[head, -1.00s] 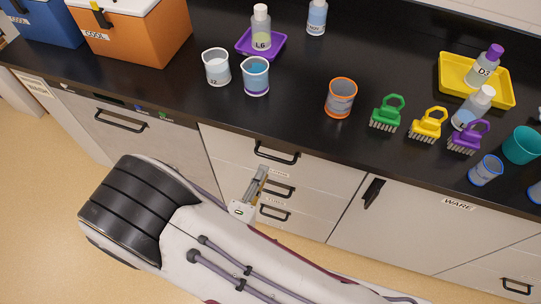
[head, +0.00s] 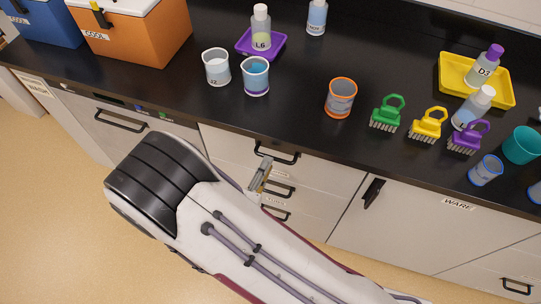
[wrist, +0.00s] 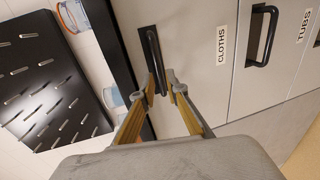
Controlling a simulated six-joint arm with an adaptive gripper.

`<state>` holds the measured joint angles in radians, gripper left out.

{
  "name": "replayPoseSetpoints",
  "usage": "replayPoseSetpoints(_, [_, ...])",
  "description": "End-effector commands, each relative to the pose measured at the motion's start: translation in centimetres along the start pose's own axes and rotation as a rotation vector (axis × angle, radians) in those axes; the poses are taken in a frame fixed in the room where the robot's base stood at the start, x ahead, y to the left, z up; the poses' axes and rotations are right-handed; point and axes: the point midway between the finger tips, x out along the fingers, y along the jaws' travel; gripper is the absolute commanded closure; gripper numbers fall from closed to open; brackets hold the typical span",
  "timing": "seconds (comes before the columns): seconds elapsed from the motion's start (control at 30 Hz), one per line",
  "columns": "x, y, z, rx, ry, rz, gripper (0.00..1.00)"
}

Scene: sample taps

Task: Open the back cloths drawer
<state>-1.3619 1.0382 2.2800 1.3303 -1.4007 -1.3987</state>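The drawer marked CLOTHS (wrist: 195,85) is the top one of a pale stack and is shut. Its black bar handle (wrist: 152,48) also shows in the head view (head: 277,154). My gripper (wrist: 161,78) is open, with its two yellow-sided fingers on either side of one end of that handle. I cannot tell whether they touch it. In the head view my gripper (head: 261,172) is just below the handle, partly hidden by my arm.
A second drawer handle (wrist: 263,36) and a TUBS label (wrist: 305,25) lie beside the CLOTHS drawer. The black countertop (head: 310,135) above holds beakers, brushes and bottles. A WARE cupboard (head: 400,220) stands to the right. The floor in front is clear.

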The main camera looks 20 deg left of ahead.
Motion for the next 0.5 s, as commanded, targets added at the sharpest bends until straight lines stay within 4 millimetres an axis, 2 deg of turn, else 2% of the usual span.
replayPoseSetpoints(0.3, [3.0,0.0,0.0,0.001,-0.001,0.001,0.86])
replayPoseSetpoints(0.5, [4.0,0.0,0.0,0.000,0.000,0.001,0.86])
